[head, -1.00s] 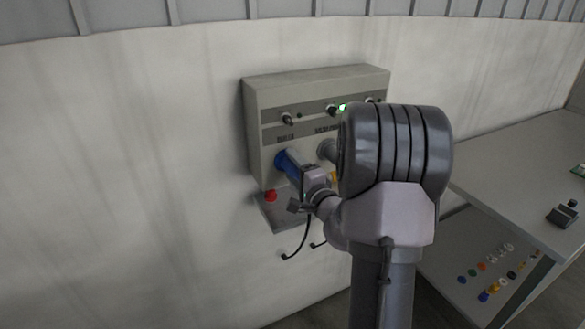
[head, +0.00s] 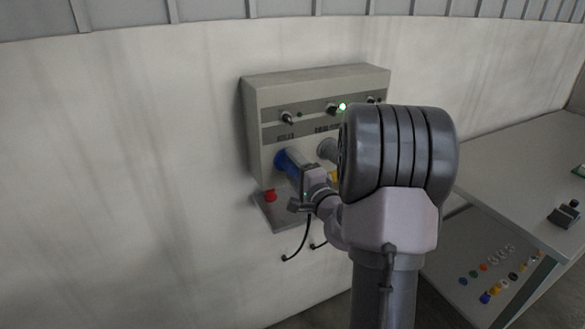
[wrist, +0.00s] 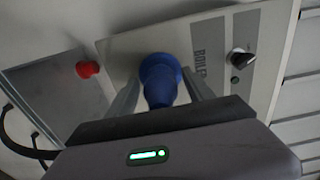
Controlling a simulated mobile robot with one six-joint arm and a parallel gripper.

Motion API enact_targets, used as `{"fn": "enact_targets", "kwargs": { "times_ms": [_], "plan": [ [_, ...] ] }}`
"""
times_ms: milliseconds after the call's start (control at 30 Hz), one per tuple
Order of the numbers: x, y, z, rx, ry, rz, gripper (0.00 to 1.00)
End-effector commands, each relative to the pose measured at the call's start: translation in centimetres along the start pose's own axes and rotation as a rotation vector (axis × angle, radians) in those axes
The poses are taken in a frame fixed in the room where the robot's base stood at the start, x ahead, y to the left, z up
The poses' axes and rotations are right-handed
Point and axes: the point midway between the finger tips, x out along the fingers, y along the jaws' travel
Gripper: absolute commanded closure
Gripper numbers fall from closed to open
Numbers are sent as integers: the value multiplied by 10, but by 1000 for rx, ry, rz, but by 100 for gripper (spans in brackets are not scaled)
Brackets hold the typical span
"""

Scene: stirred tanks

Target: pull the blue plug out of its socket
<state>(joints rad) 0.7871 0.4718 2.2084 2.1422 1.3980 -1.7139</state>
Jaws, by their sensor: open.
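The blue plug (head: 291,163) sits in its socket on the front of a grey wall-mounted box (head: 316,92), under a label. In the wrist view the blue plug (wrist: 160,82) points toward me, with the label "BOILER" partly readable beside it. My gripper (head: 300,172) is at the plug. In the wrist view my gripper (wrist: 162,92) is open, with one finger on each side of the plug. I cannot tell whether either finger touches it. The plug's near end is hidden behind the gripper body.
A red button (head: 270,196) stands on a grey panel below left of the box. Dark cables hang under it. A grey socket (head: 327,149) is to the right of the plug, partly behind my arm. A grey table (head: 520,165) stands at the right.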

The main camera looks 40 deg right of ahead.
Motion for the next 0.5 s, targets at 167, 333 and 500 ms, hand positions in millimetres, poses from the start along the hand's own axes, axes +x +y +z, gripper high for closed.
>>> {"fn": "enact_targets", "kwargs": {
  "times_ms": [167,333,500],
  "plan": [
    [0,0,0,0,0,0,53],
    [0,0,0,0,0,0,86],
    [0,-1,0,0,0,0,100]
  ]
}}
